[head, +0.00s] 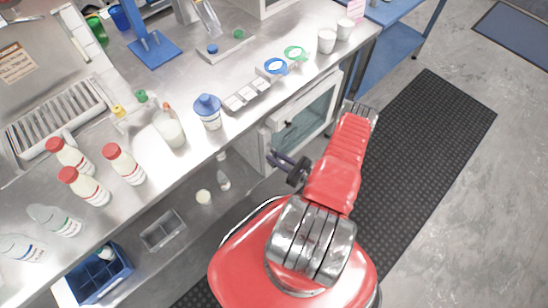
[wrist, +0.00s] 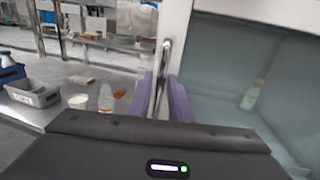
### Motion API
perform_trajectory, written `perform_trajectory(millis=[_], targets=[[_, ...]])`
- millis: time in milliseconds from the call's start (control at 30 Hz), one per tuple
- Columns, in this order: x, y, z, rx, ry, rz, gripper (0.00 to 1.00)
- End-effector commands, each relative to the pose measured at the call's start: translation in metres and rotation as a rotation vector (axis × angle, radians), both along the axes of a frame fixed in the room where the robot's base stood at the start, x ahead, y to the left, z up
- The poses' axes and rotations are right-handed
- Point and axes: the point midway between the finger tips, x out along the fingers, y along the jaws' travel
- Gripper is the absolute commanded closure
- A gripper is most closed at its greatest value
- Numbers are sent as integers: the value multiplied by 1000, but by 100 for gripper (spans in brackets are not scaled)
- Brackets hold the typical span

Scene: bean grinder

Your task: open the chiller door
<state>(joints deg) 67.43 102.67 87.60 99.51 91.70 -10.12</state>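The chiller door (head: 303,118) is a pale-framed glass door under the right part of the bench. It looks closed or nearly so. Its glass (wrist: 225,70) fills the right of the wrist view, with a bottle (wrist: 252,95) dimly seen behind it. The door handle (wrist: 165,58), an upright metal bar, stands by the pale frame. My gripper (wrist: 160,88) has its two purple fingers close on either side of the bar and appears shut on it. In the head view my gripper (head: 280,160) is dark and small at the door's left edge; its fingertips are hard to make out.
The steel bench (head: 185,185) above holds several bottles, cups and a small tray (head: 246,95). An open lower shelf (head: 185,215) left of the chiller holds a grey bin (head: 162,231) and a blue crate (head: 98,278). A black mat (head: 425,130) covers the clear floor at right.

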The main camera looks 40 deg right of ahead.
Motion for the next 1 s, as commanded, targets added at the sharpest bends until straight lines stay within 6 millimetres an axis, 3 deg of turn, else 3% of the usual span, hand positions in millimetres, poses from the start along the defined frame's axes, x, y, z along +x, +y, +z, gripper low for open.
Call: perform_trajectory(millis=[333,600,1000], targets=[[2,0,0,0,0,-1,82],[2,0,0,0,0,-1,100],[2,0,0,0,0,-1,100]])
